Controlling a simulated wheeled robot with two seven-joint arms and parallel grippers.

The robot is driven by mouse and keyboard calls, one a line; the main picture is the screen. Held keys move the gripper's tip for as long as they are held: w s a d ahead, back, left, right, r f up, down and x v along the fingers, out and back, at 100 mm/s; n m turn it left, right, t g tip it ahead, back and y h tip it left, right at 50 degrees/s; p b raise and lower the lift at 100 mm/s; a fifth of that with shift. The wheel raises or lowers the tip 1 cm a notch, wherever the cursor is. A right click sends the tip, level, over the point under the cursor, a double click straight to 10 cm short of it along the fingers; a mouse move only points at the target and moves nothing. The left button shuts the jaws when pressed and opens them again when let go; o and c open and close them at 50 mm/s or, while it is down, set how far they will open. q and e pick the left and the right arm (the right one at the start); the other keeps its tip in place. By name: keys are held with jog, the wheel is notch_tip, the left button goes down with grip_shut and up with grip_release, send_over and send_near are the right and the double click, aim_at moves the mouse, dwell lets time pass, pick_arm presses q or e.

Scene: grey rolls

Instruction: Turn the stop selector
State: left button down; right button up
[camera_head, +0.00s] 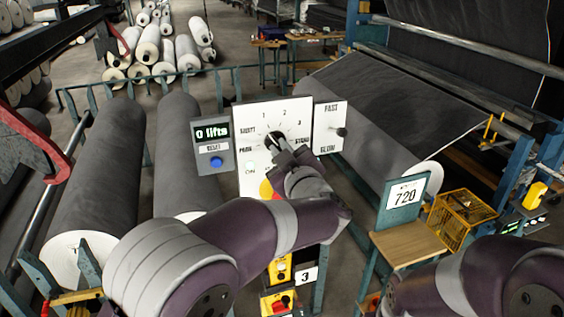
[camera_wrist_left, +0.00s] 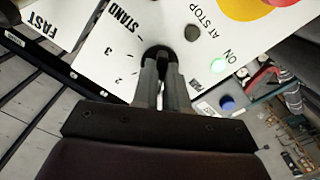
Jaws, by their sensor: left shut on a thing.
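The stop selector is a black round knob (camera_head: 271,140) on a white panel (camera_head: 250,113) marked 1, 2, 3 and STAND, with two more words at the left. My left gripper (camera_head: 280,146) is at the panel, with its fingers over the knob. In the left wrist view the fingers (camera_wrist_left: 161,80) are shut on the knob (camera_wrist_left: 157,51), near the 2, 3 and STAND marks. The fingers hide part of the knob, so I cannot tell which mark it points to. My right arm shows at the lower right, but its gripper is out of view.
A lifts counter (camera_head: 212,132) with a blue button is left of the panel. A FAST/SLOW plate (camera_head: 329,127) with a black knob is at right. A green ON lamp (camera_wrist_left: 218,65), a dark AT STOP lamp (camera_wrist_left: 192,33) and a red-and-yellow button (camera_head: 266,189) are close by. Grey rolls (camera_head: 95,180) lie left.

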pick_arm(q)
jog(key=n+b, duration=0.8)
jog(key=b, duration=0.1)
jog(key=shift+f, duration=0.2)
jog(key=n+b, duration=0.3)
jog(key=shift+r+n, duration=0.1)
jog(key=shift+n, duration=0.3)
jog(key=shift+r+n+b, duration=0.15)
jog(key=shift+n+b, duration=0.45)
jog(key=shift+n, duration=0.1)
jog(key=c, duration=1.2)
grip_release()
jog(key=shift+o, duration=0.2)
jog(key=shift+s, duration=0.1)
jog(key=b+v, duration=0.4)
jog(key=v, duration=0.8)
jog(key=shift+s, duration=0.25)
